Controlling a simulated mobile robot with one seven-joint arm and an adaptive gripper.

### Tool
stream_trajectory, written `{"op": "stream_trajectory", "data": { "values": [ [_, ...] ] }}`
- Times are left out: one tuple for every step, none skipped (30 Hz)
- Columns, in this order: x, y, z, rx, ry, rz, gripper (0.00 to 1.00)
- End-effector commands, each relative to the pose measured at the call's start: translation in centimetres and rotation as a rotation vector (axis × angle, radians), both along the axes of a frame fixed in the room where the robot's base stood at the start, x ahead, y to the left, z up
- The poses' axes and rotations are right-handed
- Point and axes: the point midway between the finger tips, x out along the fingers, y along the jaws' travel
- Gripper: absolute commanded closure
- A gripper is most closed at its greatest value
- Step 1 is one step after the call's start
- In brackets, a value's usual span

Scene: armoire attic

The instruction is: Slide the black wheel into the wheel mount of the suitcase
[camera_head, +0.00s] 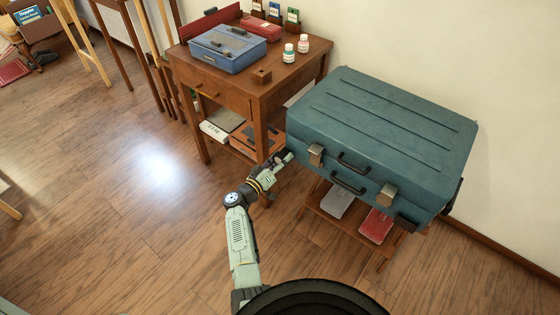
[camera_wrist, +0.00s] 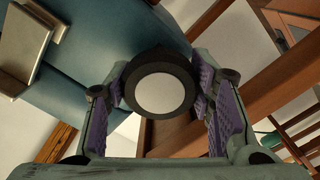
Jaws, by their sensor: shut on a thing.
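The black wheel (camera_wrist: 159,66), with a pale round centre, sits between the purple-padded fingers of my gripper (camera_wrist: 160,95) in the wrist view. My gripper is shut on it. The teal suitcase (camera_head: 385,125) lies flat on a small wooden stand in the head view. In the wrist view its teal side (camera_wrist: 100,45) is right behind the wheel. In the head view my gripper (camera_head: 283,160) is at the suitcase's left front corner. The wheel mount is not clearly visible; the wheel and fingers cover that spot. I cannot tell whether the wheel touches the suitcase.
A wooden desk (camera_head: 225,85) stands left of the suitcase, close to my gripper. It holds a blue box (camera_head: 228,48) and small jars (camera_head: 303,44). The stand's lower shelf (camera_head: 325,213) holds a red book (camera_head: 376,226). The floor (camera_head: 120,220) at left is clear.

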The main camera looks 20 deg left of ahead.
Motion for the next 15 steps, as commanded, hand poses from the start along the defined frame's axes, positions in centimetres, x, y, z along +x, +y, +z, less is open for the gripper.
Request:
{"op": "stream_trajectory", "data": {
  "values": [
    [0.12, -0.06, 0.01, 0.0, -0.001, -0.001, 0.79],
    [0.08, -0.03, 0.01, 0.0, 0.0, 0.0, 0.49],
    [0.07, -0.03, 0.01, 0.0, 0.0, 0.0, 0.46],
    [0.07, -0.02, 0.02, 0.0, 0.0, 0.0, 0.44],
    [0.07, -0.02, 0.01, 0.0, 0.0, 0.0, 0.42],
    [0.07, -0.02, 0.01, 0.0, 0.0, 0.0, 0.4],
    [0.07, -0.02, 0.01, 0.0, 0.0, 0.0, 0.38],
    [0.07, -0.02, 0.01, 0.0, 0.0, 0.0, 0.36],
    [0.06, -0.01, 0.01, 0.0, 0.0, 0.0, 0.33],
    [0.06, -0.02, 0.0, 0.0, 0.0, 0.0, 0.31],
    [0.06, -0.02, 0.0, 0.0, 0.0, 0.0, 0.29],
    [0.06, -0.02, 0.0, 0.0, 0.0, 0.0, 0.28],
    [0.06, -0.02, 0.0, 0.0, 0.0, 0.0, 0.28],
    [0.06, -0.02, 0.0, 0.0, 0.0, 0.0, 0.28],
    [0.06, -0.02, 0.0, 0.0, 0.0, 0.0, 0.28]
  ]
}}
